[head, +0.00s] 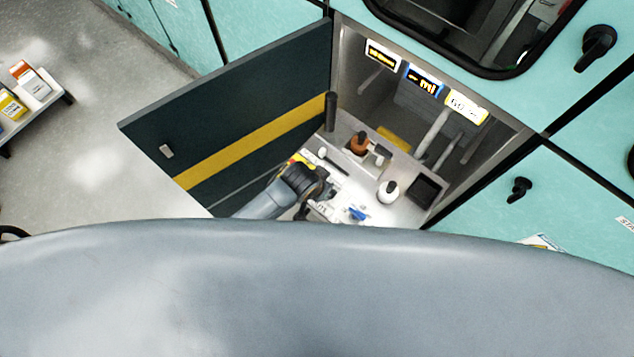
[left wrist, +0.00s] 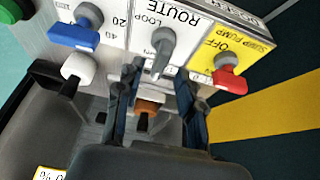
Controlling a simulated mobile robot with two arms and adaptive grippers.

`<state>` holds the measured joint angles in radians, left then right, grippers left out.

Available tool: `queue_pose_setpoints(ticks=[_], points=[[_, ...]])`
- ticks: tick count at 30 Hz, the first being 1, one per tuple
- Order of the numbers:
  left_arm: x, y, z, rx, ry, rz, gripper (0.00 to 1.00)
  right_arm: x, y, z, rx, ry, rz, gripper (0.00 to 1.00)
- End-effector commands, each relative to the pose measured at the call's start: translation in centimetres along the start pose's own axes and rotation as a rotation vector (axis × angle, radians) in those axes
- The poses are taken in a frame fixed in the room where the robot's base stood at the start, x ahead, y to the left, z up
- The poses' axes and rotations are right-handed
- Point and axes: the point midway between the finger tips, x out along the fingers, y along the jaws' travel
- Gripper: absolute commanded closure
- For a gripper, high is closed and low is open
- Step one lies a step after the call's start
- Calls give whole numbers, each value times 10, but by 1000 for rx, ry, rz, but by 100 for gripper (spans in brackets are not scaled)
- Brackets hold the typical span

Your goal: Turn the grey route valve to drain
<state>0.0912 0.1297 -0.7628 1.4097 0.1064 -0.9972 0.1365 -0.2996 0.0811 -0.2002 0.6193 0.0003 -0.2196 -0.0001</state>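The grey route valve (left wrist: 163,45) shows in the left wrist view on a white panel, under upside-down "ROUTE" and "LOOP" lettering. Its lever points down in the picture, away from the "ROUTE" word; a drain marking is not legible. My left gripper (left wrist: 160,74) is open, with its two dark fingers on either side of the lever's lower end. Contact with the lever cannot be told. In the head view, my left gripper (head: 308,186) is inside the open cabinet, over the panel, and hides the grey valve. My right gripper is not in view.
A blue valve (left wrist: 75,34) and a white knob (left wrist: 78,68) stand left of the grey valve; a red sump pump valve (left wrist: 230,78) stands right. An orange-brown knob (left wrist: 150,106) lies beyond the fingers. The dark cabinet door (head: 225,105) stands open at left.

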Motion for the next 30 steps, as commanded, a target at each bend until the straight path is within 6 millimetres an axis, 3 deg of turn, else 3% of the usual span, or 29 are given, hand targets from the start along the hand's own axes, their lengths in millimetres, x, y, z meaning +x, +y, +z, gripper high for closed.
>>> queue_pose_setpoints(ticks=[9, 15, 21, 30], points=[[-55, 0, 0, 0, 2, 0, 62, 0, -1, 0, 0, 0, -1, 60], [-81, 0, 0, 0, 1, 0, 62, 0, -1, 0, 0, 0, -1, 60], [-92, 0, 0, -1, 0, 0, 62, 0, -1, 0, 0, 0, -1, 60], [-93, 0, 0, -1, 0, 0, 62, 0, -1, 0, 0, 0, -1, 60]])
